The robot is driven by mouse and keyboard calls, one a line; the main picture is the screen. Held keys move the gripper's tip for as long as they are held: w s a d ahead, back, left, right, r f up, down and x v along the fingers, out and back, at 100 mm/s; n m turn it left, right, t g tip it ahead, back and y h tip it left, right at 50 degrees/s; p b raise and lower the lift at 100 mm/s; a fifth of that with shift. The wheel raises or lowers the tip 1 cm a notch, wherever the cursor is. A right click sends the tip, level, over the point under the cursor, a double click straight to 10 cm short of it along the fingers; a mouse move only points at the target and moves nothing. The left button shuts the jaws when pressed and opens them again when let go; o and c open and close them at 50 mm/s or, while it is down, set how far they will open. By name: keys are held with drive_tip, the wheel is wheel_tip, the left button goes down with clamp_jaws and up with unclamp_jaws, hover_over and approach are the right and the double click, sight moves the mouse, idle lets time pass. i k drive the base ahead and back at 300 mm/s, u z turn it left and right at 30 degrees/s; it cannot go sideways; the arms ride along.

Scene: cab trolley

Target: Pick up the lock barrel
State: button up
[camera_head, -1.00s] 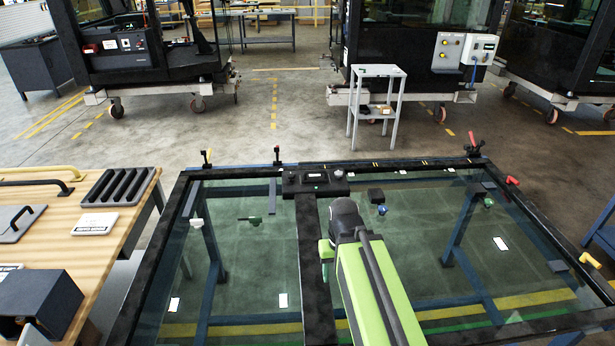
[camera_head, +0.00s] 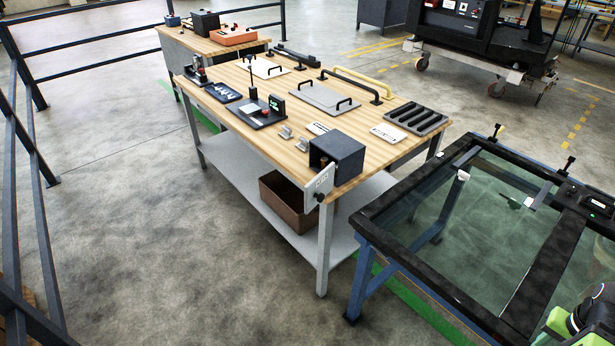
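I cannot make out the lock barrel for certain. A light grey upright plate (camera_head: 318,184) stands at the front right corner of the wooden workbench (camera_head: 375,112), with a small dark round part (camera_head: 320,197) low on it. A small brownish piece shows at the opening of the dark box (camera_head: 340,152) just behind the plate. Both are too small to name. Part of my green and black arm shows at the bottom right corner, over the glass frame. My gripper is out of view.
Small metal brackets (camera_head: 285,132), a black tray with a post (camera_head: 256,112) and a slotted black rack (camera_head: 416,117) lie on the bench. A brown bin (camera_head: 288,203) sits on its lower shelf. A glazed frame (camera_head: 480,225) stands close at right. Floor in front is clear.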

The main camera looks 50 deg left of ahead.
sight(324, 160)
drive_tip(key=z, duration=0.35)
drive_tip(key=k, duration=0.4)
drive_tip(key=u, duration=3.25)
drive_tip(key=i, duration=2.95)
drive_tip(key=z, duration=0.4)
drive_tip(key=k, duration=0.15)
drive_tip(key=z, duration=2.6)
